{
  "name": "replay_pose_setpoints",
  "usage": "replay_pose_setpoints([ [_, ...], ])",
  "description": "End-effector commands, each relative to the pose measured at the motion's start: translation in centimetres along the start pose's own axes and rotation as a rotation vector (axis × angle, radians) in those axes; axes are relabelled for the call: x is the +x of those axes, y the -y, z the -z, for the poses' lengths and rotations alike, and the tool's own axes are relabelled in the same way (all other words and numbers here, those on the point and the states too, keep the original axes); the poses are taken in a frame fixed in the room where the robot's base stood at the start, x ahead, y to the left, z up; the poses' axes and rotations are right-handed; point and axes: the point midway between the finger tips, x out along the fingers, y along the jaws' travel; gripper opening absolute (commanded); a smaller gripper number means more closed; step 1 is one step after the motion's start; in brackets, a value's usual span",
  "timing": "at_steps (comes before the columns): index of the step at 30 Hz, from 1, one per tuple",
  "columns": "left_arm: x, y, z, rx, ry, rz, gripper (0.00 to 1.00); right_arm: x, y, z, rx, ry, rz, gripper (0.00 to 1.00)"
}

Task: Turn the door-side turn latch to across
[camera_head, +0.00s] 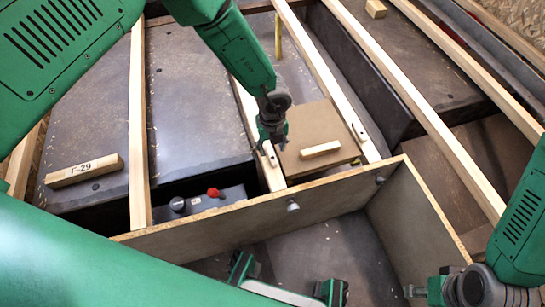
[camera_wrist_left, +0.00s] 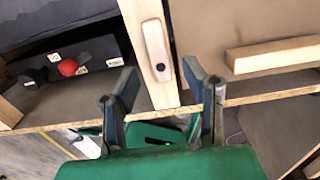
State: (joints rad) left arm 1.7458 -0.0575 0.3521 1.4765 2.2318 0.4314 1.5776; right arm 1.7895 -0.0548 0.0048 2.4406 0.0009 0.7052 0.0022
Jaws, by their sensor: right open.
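A small pale wooden turn latch (camera_head: 270,154) sits on a light batten at the left edge of a brown panel (camera_head: 316,122). In the left wrist view this latch (camera_wrist_left: 155,42) lies along its batten, with a dark pivot at its lower end. A second latch (camera_head: 360,132) sits on the batten right of the panel, also along it. I cannot tell which is the door-side one. My left gripper (camera_head: 272,143) is open, close to the left latch; its fingers (camera_wrist_left: 165,88) show either side of the batten, nothing between them.
A wooden bar (camera_head: 320,150) is on the brown panel. A thin board wall (camera_head: 250,215) runs across in front of the battens. Behind it is a dark box with a red knob (camera_head: 213,192). A block marked F-29 (camera_head: 84,171) lies at left.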

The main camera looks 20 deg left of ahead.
Motion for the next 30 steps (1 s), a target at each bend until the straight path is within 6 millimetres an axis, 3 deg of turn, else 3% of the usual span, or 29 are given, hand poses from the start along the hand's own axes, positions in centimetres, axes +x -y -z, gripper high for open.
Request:
replay_pose_setpoints([
  [3, 2.3, 0.0, 0.1, 0.001, 0.000, -0.001, 0.40, 0.9, 0.0, -0.1, 0.000, 0.000, 0.000, 0.44],
  [7, 3.6, 0.0, 0.0, 0.001, 0.000, 0.000, 0.40, 1.3, 0.0, -0.1, 0.000, 0.000, 0.000, 0.44],
  [19, 4.2, 0.0, 0.0, 0.002, 0.000, 0.000, 0.40, 1.4, 0.0, -0.1, 0.000, 0.001, 0.000, 0.44],
  [23, 4.2, 0.0, 0.0, 0.002, 0.000, 0.000, 0.00, 1.4, 0.0, -0.1, 0.000, 0.001, 0.000, 0.44],
  [30, 4.2, 0.0, 0.0, 0.006, 0.000, 0.001, 0.00, 1.4, 0.0, -0.1, 0.000, 0.001, 0.000, 0.44],
])
